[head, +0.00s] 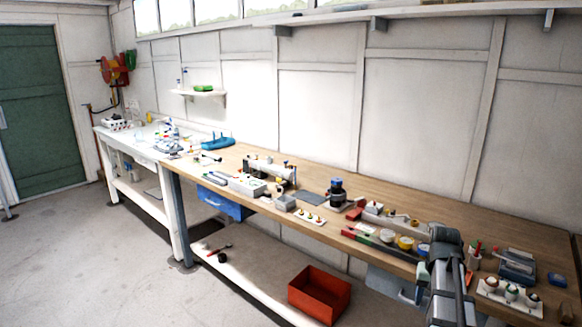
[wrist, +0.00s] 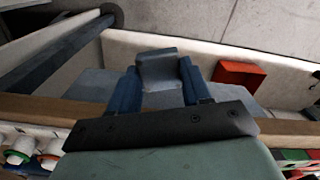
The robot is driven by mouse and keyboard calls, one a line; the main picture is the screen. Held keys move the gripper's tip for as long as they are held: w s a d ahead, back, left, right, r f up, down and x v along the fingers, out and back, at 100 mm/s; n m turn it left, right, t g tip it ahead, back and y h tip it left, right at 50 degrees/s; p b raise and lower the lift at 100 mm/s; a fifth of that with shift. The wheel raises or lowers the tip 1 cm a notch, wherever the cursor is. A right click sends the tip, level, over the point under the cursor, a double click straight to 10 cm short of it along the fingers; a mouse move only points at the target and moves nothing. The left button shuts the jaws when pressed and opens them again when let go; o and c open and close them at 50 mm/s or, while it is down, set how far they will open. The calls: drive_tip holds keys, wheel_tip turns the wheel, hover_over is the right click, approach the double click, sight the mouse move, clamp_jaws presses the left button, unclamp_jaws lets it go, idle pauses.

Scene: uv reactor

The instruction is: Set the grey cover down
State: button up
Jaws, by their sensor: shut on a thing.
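The grey cover (wrist: 92,85) is a flat blue-grey piece in the wrist view, showing on both sides of my gripper (wrist: 158,90). The two blue fingers are shut on it, with a raised grey block between them. In the head view the cover (head: 384,282) appears in front of the bench's front edge, just left of my gripper (head: 412,294). It seems to be held in the air; no support is visible under it. My gripper body hides part of it in the wrist view.
The long wooden bench (head: 452,211) carries reactor parts, jars and small trays. A red-orange bin (head: 320,293) stands on the lower shelf, and shows in the wrist view (wrist: 240,75). A dark mat (head: 312,198) lies on the bench beside a blue-capped device (head: 337,194).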

drive_tip(key=w+a+f+n, duration=0.1)
drive_tip(key=w+a+n, duration=0.2)
drive_tip(key=a, duration=1.1)
drive_tip(key=w+a+n, duration=0.2)
drive_tip(key=w+a, duration=0.2)
drive_tip(key=a, duration=1)
drive_tip(key=s+f, duration=0.7)
drive_tip(key=f, duration=0.1)
drive_tip(key=shift+s+d+f, duration=0.2)
drive_tip(key=shift+s+f, duration=0.15)
drive_tip(key=shift+f, duration=0.05)
drive_tip(key=shift+d, duration=0.1)
